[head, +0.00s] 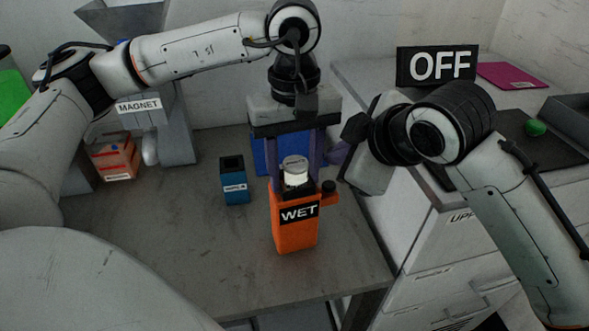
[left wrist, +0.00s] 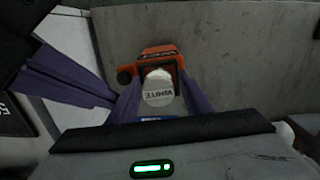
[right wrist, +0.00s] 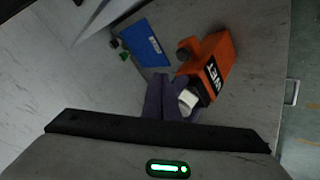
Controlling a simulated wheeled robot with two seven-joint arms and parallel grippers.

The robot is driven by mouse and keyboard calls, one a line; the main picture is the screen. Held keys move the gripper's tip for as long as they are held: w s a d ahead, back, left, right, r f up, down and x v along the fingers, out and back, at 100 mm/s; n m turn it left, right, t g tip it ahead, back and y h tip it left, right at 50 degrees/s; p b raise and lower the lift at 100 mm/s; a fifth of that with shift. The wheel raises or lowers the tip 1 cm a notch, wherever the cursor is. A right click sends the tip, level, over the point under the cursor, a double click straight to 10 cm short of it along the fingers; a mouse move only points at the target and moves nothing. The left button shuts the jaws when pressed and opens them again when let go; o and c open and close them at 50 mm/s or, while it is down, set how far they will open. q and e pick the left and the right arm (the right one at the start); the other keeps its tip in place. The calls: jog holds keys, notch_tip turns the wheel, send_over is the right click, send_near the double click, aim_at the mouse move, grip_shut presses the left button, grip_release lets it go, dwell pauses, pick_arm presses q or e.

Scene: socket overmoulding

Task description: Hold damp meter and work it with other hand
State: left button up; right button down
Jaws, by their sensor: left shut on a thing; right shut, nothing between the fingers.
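The damp meter (head: 295,238) is an orange box with a black panel reading "WET". A black knob (head: 329,187) sticks out on its right side. A round white piece, marked "WHITE" in the left wrist view (left wrist: 158,92), sits at its top between my fingers. My left gripper (head: 296,180) reaches down from above, its purple fingers shut on the meter's upper part. The meter stands upright; whether its base touches the table I cannot tell. My right gripper (head: 338,158) is shut and empty beside the meter's top, close to the white piece (right wrist: 187,100) in the right wrist view.
A dark blue box (head: 235,184) stands left of the meter. An orange box (head: 114,158) and a grey "MAGNET" stand (head: 172,120) are further left. The table front-left of the meter is clear.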

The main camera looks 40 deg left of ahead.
pick_arm(q)
jog(key=o, duration=1.1)
jog(key=shift+d, duration=0.1)
notch_tip(320, 180, up, 12)
jog(key=shift+f, duration=0.1)
notch_tip(320, 180, down, 7)
jog(key=shift+f, duration=1.05)
